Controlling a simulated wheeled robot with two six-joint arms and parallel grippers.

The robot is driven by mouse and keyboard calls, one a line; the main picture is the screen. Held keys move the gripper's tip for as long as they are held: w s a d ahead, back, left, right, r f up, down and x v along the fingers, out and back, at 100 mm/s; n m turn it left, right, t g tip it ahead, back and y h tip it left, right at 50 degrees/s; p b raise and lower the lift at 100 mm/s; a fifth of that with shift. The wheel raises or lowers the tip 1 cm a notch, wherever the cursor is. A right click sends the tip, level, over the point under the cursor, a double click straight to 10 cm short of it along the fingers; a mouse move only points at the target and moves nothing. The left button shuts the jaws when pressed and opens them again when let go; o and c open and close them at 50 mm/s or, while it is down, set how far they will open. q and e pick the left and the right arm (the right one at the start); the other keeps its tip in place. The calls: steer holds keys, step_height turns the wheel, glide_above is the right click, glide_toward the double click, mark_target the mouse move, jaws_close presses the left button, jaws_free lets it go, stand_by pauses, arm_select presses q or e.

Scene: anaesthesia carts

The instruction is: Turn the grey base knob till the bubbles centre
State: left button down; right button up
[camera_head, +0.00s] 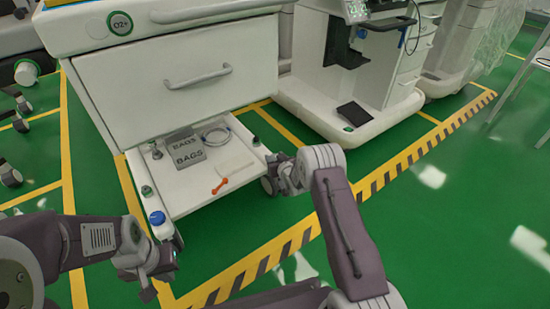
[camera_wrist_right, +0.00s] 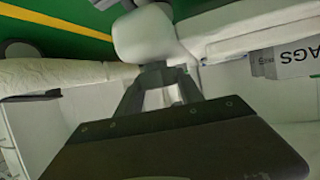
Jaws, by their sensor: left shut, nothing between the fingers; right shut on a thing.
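The cart's low base tray (camera_head: 205,200) is in the head view. My right gripper (camera_head: 272,180) is at the tray's front right corner, shut on a small part that looks like the grey base knob; the gripper hides most of it there. In the right wrist view the fingers (camera_wrist_right: 160,88) close around a pale grey piece (camera_wrist_right: 160,98), with a rounded white part (camera_wrist_right: 145,38) just beyond. Small green-topped fittings (camera_head: 147,190) sit at the tray's edges; no bubble is readable. My left gripper (camera_head: 148,288) is shut and empty, below the tray's front left corner.
On the tray are a grey BAGS box (camera_head: 188,157), a coiled tube (camera_head: 217,135) and an orange tool (camera_head: 220,186). A blue-capped item (camera_head: 157,218) stands at its left front. A drawer (camera_head: 195,85) is above. A second cart (camera_head: 345,125) stands at the right. Green floor in front is open.

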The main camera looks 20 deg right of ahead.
steer(key=m+h+p, duration=0.1)
steer(key=m+h, duration=0.2)
steer(key=shift+a+r+h, duration=0.1)
steer(key=shift+h, duration=0.2)
steer(key=shift+m+g+h+p, duration=0.6)
steer(key=shift+m+h, duration=0.6)
steer(key=shift+h, duration=0.1)
steer(key=o, duration=1.4)
